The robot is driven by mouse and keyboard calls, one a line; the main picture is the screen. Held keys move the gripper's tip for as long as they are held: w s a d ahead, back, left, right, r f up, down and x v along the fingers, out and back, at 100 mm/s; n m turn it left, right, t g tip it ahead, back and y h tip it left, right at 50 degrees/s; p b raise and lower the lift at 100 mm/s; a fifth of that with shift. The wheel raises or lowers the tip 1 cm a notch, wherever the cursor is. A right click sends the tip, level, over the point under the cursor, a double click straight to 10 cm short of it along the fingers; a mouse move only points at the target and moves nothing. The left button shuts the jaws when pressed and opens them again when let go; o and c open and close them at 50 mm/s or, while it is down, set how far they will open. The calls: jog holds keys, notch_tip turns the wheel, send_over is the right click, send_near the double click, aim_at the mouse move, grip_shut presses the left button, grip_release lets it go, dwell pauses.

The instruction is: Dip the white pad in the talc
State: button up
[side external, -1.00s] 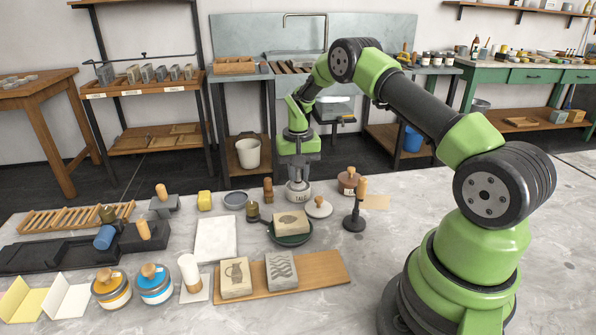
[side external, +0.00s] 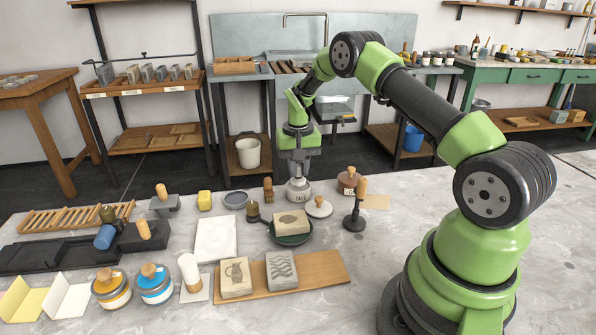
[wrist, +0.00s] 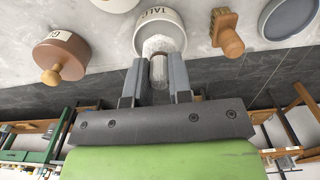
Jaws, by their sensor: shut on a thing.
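The talc pot (side external: 299,197) is a small white pot labelled TALC near the far edge of the stone table. In the wrist view the pot (wrist: 140,19) is open, with white powder (wrist: 160,44) inside. My gripper (side external: 298,180) points down directly above the pot. It is shut on the white pad (wrist: 158,70), a small pale cylinder between the two fingers. The pad's far end lies over the powder in the wrist view. I cannot tell whether it touches the powder. The pad is hard to make out in the side view.
A brown lidded jar (side external: 347,184) and a white knobbed lid (side external: 319,208) stand right of the pot. A wooden-handled brush (side external: 268,192) and a grey dish (side external: 236,200) are to its left. A dark pan (side external: 290,239) with a stone block is in front.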

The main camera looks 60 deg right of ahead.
aim_at(298, 165)
jog(key=shift+r, duration=2.85)
